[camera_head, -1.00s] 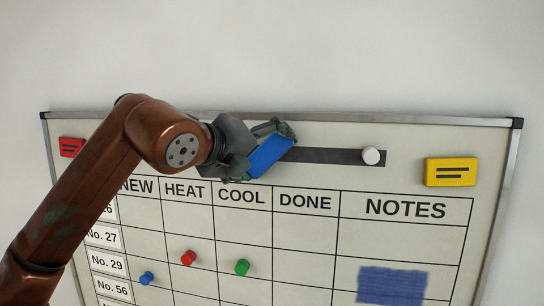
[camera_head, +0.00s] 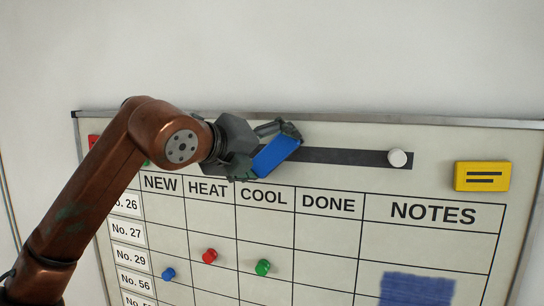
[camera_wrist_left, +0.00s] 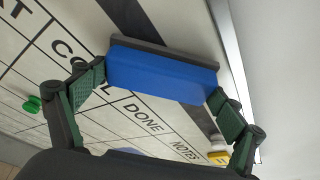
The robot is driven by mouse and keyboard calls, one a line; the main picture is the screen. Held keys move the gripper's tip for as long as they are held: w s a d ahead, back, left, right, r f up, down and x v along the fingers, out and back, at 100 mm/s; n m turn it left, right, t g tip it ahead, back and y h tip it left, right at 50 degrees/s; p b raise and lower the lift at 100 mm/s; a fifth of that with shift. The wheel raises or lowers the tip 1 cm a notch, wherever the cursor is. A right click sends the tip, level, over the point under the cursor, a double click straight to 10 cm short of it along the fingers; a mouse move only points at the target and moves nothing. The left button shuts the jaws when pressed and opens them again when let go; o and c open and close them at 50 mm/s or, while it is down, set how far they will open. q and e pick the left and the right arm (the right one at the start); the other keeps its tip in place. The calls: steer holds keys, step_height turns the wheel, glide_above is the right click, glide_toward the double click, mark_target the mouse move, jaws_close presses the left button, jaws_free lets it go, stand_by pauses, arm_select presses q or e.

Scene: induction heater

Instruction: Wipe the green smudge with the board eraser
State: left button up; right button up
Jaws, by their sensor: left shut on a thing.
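The board eraser (camera_head: 276,153) is a blue block; its dark backing shows along one long side in the left wrist view, where the blue body (camera_wrist_left: 160,75) spans between the fingers. My left gripper (camera_head: 262,150) is shut on it, one finger at each end, at the dark strip above the COOL heading. I cannot tell whether the eraser touches the board. A dark blue smudge (camera_head: 416,289) lies in the NOTES column at the bottom of the head view, cut off by the frame edge. No green smudge shows. My right gripper is not in view.
The whiteboard (camera_head: 330,235) carries a printed table, with blue (camera_head: 168,274), red (camera_head: 209,256) and green (camera_head: 263,267) magnets on it. A white round magnet (camera_head: 397,158) sits at the strip's right end. A yellow block (camera_head: 482,176) is at the upper right.

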arm_select(q)
steer(key=s, duration=0.1)
steer(key=s+a+b, duration=0.1)
steer(key=s, duration=0.1)
steer(key=s+b, duration=0.1)
steer(key=shift+s+a, duration=0.3)
steer(key=shift+s, duration=0.05)
steer(key=shift+s+a, duration=0.1)
steer(key=shift+s, duration=0.2)
steer(key=s, duration=0.1)
steer(key=s+b, duration=0.1)
steer(key=shift+s+a, duration=0.4)
